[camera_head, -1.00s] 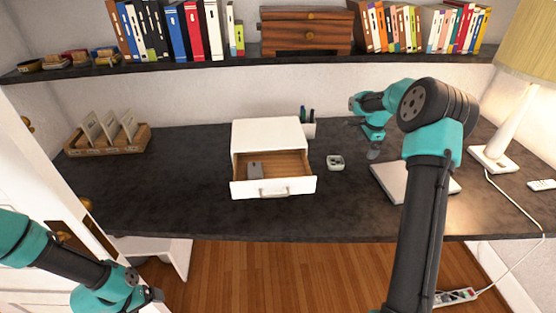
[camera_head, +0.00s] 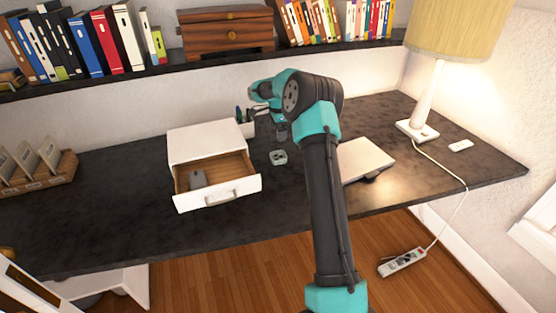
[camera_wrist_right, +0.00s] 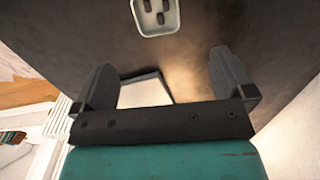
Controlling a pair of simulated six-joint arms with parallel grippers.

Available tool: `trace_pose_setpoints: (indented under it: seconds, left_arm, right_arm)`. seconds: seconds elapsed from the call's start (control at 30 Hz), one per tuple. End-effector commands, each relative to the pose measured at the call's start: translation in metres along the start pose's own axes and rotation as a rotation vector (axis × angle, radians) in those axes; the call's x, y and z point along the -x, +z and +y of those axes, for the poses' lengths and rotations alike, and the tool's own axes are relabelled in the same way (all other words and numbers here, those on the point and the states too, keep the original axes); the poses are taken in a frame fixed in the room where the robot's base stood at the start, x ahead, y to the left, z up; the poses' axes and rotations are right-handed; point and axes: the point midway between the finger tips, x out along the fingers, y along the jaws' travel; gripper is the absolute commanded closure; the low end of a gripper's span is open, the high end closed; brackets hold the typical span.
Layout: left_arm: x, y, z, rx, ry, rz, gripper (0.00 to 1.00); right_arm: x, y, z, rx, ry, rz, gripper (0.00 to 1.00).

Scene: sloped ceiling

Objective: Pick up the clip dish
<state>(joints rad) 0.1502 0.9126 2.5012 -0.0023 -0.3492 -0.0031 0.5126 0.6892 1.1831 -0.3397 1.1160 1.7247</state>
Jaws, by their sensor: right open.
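The clip dish (camera_head: 278,157) is a small pale square dish with dark items in it. In the right wrist view the clip dish (camera_wrist_right: 156,14) is at the top, cut by the frame edge, beyond the fingertips. My left gripper is out of view.
The white box (camera_head: 206,139) has its drawer pulled open, with a grey mouse (camera_head: 197,180) inside. A pen holder (camera_head: 245,122) stands behind. A flat pale laptop-like slab (camera_head: 365,160) lies right of my arm. The lamp (camera_head: 426,100) stands at the right. The desk front is clear.

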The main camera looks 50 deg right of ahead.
Motion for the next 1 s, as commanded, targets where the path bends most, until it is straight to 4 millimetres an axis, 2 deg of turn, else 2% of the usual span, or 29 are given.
trace_pose_setpoints:
  seconds: [0.2,0.43,0.6,1.0]
  left_arm:
    - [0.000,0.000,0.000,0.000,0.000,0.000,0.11]
    - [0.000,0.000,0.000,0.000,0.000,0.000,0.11]
    - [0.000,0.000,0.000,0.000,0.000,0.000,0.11]
    - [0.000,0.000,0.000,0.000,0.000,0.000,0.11]
  right_arm:
    - [-0.039,0.000,0.001,0.001,0.004,0.000,0.00]
    - [-0.075,0.000,0.001,0.000,0.002,-0.001,0.00]
    - [-0.085,0.000,0.001,0.001,-0.001,-0.001,0.00]
    - [-0.091,0.000,0.002,0.001,0.002,-0.001,0.00]
